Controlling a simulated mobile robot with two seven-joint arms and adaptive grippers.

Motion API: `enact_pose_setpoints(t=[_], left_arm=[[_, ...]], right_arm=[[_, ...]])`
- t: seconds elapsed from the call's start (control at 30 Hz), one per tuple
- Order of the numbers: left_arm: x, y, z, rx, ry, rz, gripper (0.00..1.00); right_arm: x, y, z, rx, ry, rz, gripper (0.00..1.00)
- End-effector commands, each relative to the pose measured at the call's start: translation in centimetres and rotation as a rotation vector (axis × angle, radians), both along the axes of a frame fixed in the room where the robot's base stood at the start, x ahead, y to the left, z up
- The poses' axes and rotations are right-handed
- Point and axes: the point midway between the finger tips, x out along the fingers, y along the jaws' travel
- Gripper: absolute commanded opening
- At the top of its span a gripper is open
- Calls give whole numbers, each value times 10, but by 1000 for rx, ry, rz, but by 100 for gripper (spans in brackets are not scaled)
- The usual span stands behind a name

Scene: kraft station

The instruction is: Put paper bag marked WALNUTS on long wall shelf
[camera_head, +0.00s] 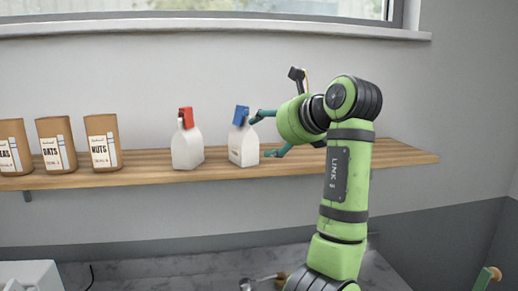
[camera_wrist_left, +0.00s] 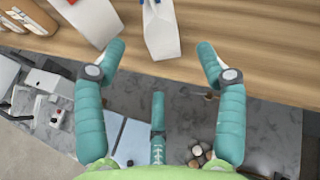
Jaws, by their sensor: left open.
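The long wooden wall shelf (camera_head: 350,164) runs across the wall. A white bag with a blue clip (camera_head: 243,147) stands upright on it; its small lettering is unreadable. My left gripper (camera_head: 263,135) is open and empty just right of this bag, fingers pointing at it. In the left wrist view, the white bag (camera_wrist_left: 162,34) lies ahead between the two spread fingertips. A brown bag (camera_head: 103,142) whose label reads NUTS stands upright on the shelf further left. I cannot read WALNUTS in full on any bag. My right gripper is not in view.
A white bag with a red clip (camera_head: 187,148) stands left of the blue-clipped one. Two more brown bags, one reading OATS (camera_head: 56,146), stand at the far left. The shelf's right end is clear behind my arm. A grey counter (camera_head: 200,268) lies below.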

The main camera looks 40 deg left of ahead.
Motion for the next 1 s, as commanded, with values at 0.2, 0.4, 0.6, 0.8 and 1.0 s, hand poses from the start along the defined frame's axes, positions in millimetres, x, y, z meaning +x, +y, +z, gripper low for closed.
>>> enact_pose_setpoints(t=[0.2, 0.4, 0.6, 0.8, 1.0], left_arm=[[-9, -31, 12, 0, 0, -1, 71], [-11, -39, 17, 0, 1, 0, 71], [-11, -39, 18, 0, 1, 0, 71], [-11, -39, 18, 0, 1, 0, 71], [-11, -39, 18, 0, 1, 0, 71]], right_arm=[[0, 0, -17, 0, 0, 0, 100], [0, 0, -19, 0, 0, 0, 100], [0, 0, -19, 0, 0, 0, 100], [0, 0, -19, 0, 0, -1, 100], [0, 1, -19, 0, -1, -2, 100]])
